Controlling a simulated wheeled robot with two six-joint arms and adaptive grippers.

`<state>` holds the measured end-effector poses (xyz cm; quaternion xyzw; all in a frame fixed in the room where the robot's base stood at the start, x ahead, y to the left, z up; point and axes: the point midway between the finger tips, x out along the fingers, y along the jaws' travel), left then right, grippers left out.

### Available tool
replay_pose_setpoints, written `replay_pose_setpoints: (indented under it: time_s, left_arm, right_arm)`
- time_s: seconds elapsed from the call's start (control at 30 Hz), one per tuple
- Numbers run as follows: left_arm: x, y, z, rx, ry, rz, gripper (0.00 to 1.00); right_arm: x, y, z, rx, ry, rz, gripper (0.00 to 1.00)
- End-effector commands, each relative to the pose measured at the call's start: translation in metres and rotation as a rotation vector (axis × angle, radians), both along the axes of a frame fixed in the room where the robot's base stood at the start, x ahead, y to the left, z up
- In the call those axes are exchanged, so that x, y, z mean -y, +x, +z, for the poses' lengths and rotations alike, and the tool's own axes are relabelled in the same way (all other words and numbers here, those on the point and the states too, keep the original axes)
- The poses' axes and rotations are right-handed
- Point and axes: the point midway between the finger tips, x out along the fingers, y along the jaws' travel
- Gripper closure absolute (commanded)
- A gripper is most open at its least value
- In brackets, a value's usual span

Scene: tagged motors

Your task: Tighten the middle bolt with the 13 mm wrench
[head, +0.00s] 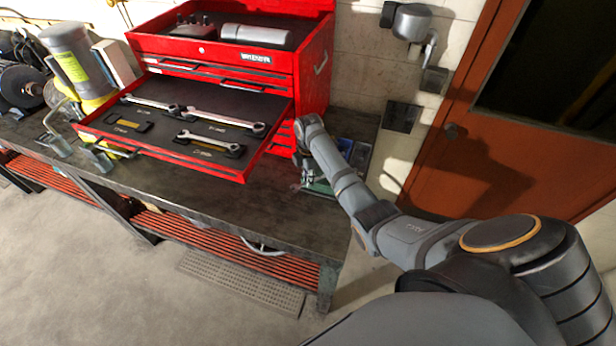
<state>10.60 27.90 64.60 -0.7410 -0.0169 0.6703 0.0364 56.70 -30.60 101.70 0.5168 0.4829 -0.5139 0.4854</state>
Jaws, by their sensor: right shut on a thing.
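An open drawer (197,157) of the red tool chest holds three combination wrenches: one at the back left (150,102), a long one in the middle (225,119) and a shorter one at the front right (208,141). A holder (127,125) at the drawer's front left has no wrench in it. The printed size labels are too small to read. My right gripper (303,180) is low beside the chest's right side, mostly hidden by its own arm. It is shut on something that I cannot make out. My left gripper is not in view. No bolt is clearly visible.
The red chest (312,80) stands on a dark workbench (210,200). A green item (320,187) and bins (358,152) lie near my right gripper. The bench front is clear.

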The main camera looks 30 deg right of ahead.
Motion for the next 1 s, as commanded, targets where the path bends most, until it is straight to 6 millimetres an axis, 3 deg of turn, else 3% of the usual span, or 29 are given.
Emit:
replay_pose_setpoints:
  time_s: [1.0]
  left_arm:
    - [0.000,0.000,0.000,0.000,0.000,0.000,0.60]
  right_arm:
    - [0.000,0.000,0.013,0.000,0.000,-0.001,1.00]
